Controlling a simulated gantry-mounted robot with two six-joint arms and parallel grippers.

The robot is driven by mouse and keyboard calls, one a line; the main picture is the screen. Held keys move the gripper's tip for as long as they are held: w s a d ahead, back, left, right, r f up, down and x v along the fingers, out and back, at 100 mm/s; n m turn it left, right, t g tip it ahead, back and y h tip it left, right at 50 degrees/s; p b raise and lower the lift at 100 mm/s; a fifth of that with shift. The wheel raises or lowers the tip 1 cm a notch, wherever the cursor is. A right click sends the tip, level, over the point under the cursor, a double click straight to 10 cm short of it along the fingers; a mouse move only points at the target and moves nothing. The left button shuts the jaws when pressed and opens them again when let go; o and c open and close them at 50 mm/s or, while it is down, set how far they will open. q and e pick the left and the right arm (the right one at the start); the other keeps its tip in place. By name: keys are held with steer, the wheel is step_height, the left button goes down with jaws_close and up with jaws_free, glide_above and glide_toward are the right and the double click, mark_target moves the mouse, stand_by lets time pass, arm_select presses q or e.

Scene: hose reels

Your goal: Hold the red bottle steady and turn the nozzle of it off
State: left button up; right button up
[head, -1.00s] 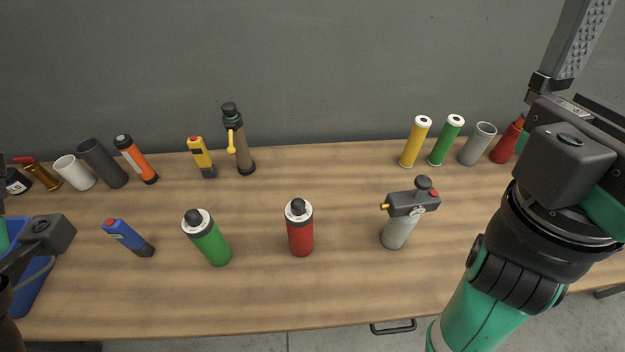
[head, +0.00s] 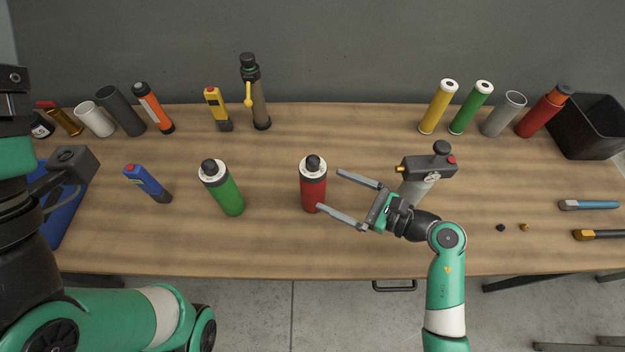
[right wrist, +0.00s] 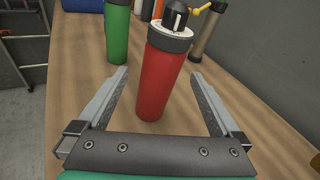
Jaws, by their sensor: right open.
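The red bottle (head: 313,188) stands upright near the middle of the table, with a white collar and a black nozzle (head: 313,163) on top. My right gripper (head: 329,190) is open and low, just right of the bottle, its two fingers pointing at it. In the right wrist view, the red bottle (right wrist: 163,80) stands just ahead, between the lines of the open fingers (right wrist: 158,80); neither finger clearly touches it. The nozzle (right wrist: 177,18) shows at the top of that view. My left arm is at the left edge; its fingertips cannot be made out.
A green bottle (head: 223,190) stands left of the red one. A grey torch-headed canister (head: 415,187) stands close behind my right gripper. A blue crate (head: 62,215) is at the left, a black bin (head: 588,128) at the back right. Several cylinders line the back edge. The front middle is clear.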

mark_target(316, 200)
steer(key=shift+m+h, duration=0.6)
steer(key=shift+m, duration=0.3)
steer(key=d+f, duration=0.1)
steer(key=f, duration=0.1)
steer(key=s+f, duration=0.1)
steer(key=f, duration=0.2)
steer(key=s+d+f, duration=0.1)
steer(key=f, duration=0.1)
steer(key=shift+d+f, duration=0.25)
steer(key=shift+d, duration=0.05)
steer(key=shift+s+d+f, duration=0.1)
steer(key=shift+d+f, duration=0.1)
steer(key=shift+w+a+f, duration=0.15)
steer(key=shift+w+a, duration=0.05)
steer(key=shift+w, duration=0.05)
steer(key=b+x, duration=0.6)
steer(key=x, duration=0.2)
steer(key=shift+w+a+f, duration=0.1)
steer(key=shift+a+f, duration=0.05)
steer(key=shift+a, duration=0.05)
steer(key=shift+w+a+b, duration=0.25)
steer(key=shift+a+b, duration=0.1)
